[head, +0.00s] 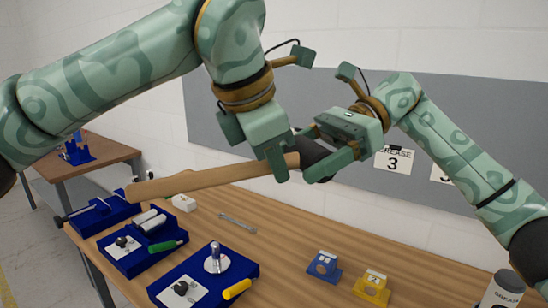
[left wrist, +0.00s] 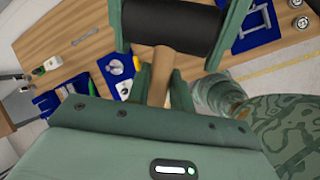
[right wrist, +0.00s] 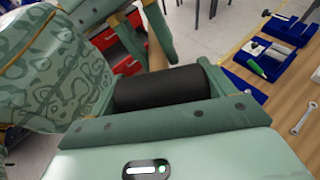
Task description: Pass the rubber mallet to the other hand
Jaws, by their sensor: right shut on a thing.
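The rubber mallet has a long wooden handle (head: 200,180) and a black head (head: 314,152). It is held in the air above the bench, its handle pointing left in the head view. My right gripper (head: 328,160) is shut on the black head, which lies between its fingers in the right wrist view (right wrist: 160,88). My left gripper (head: 277,160) has its fingers on either side of the handle close to the head, also in the left wrist view (left wrist: 158,90). Whether those fingers press on the handle cannot be made out.
A grease can (head: 503,290) stands at the front right. A grey board (head: 440,120) is behind.

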